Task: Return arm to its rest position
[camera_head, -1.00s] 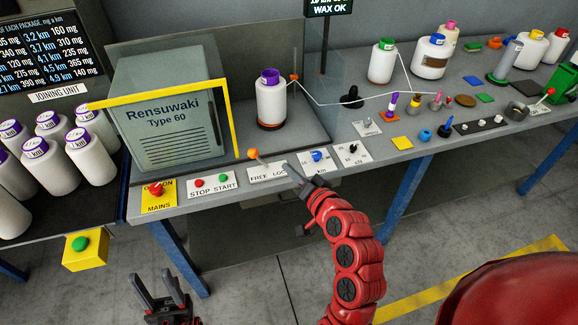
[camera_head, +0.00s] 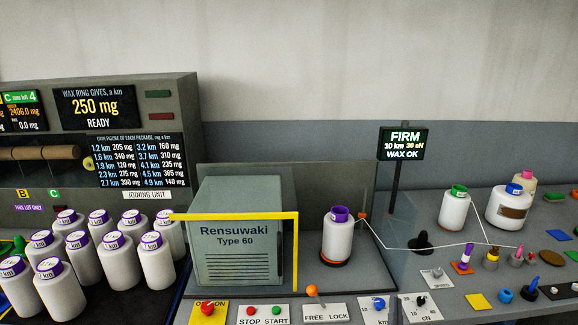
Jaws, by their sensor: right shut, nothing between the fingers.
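Neither of my grippers and neither arm shows in the head view now. The Rensuwaki Type 60 machine (camera_head: 237,235) stands on the bench with a yellow frame (camera_head: 295,255) at its right front. A white bobbin with a purple top (camera_head: 337,240) stands upright to its right, with a thread running off to the right. The orange-tipped lever (camera_head: 312,291) rises at the FREE LOCK plate (camera_head: 325,313) on the front edge. Nothing of mine is seen touching the lever or the bobbin.
Several purple-capped bobbins (camera_head: 118,262) stand on the dark surface at the left. A sign (camera_head: 402,145) reads FIRM, 10 km 30 cN, WAX OK. A green-topped bobbin (camera_head: 454,210) and small coloured items stand at the right. The joining unit screen (camera_head: 94,107) reads READY.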

